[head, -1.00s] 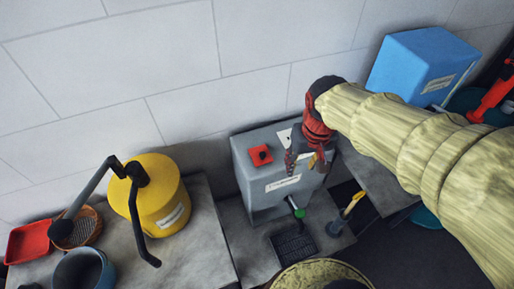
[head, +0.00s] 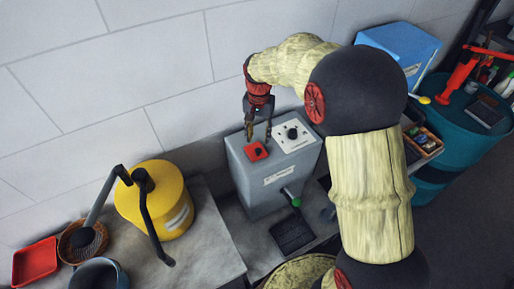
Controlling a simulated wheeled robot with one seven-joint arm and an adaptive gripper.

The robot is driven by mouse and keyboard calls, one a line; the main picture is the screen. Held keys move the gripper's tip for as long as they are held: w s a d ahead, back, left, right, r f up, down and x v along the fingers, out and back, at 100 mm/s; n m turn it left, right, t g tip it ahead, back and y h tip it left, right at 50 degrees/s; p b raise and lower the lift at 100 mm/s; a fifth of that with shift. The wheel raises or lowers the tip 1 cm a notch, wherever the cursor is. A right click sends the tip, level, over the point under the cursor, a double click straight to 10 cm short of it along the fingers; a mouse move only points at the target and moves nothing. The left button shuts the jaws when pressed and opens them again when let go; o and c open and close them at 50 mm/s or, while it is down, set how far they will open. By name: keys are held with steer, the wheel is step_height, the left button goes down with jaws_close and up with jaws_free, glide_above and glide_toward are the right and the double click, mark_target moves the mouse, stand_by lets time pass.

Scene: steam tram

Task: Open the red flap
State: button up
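The red flap (head: 256,151) is a small red square with a dark spot, on the top left of a grey box (head: 266,188). It looks closed, lying against the top, though it is small in view. My gripper (head: 258,137) points down just above and behind the flap, with its fingers apart and nothing seen between them. I cannot tell whether a fingertip touches the flap.
A white panel with a black knob (head: 292,133) is beside the flap. A green-tipped lever (head: 296,202) sticks out from the box front above a dark grate (head: 291,235). A yellow canister (head: 158,197) with a dark crank stands left. A blue box (head: 408,45) is behind right.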

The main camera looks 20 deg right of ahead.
mark_target(258, 150)
step_height(258, 150, down, 7)
steer(key=shift+s+a+r, duration=0.1)
steer(key=shift+c, duration=0.5)
steer(key=c, duration=0.8)
jaws_close()
